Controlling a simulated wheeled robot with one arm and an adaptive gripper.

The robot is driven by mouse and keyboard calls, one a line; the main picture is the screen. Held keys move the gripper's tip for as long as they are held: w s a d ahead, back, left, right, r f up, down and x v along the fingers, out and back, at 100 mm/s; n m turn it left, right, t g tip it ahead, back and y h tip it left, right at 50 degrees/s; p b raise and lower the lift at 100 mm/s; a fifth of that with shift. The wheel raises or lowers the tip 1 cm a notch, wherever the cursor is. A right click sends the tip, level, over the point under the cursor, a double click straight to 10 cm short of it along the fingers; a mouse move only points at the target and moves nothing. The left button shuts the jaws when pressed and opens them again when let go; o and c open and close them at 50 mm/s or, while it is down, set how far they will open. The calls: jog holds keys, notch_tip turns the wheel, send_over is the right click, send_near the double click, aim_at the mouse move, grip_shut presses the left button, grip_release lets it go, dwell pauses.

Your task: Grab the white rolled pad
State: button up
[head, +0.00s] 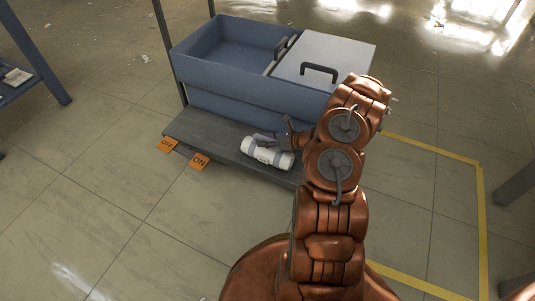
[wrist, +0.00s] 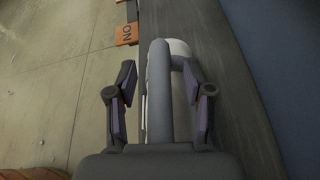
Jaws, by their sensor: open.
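The white rolled pad (head: 268,153) lies on its side on the low grey platform, with darker bands around it. My gripper (head: 268,139) is just above it, by its upper edge in the head view. In the wrist view my gripper (wrist: 158,68) is open, with one finger on each side of a grey rounded bar that looks like a handle on the pad. The white rolled pad (wrist: 180,88) shows behind this bar, towards the right finger. I cannot tell whether the fingers touch anything. The gripper hides part of the pad in the head view.
The grey platform (head: 220,142) carries a blue open bin (head: 215,72) and a lidded section (head: 325,60) with dark handles just behind the pad. The tiled floor in front is clear.

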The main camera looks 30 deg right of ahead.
jog(key=shift+c, duration=0.3)
grip_shut()
dwell(0.5)
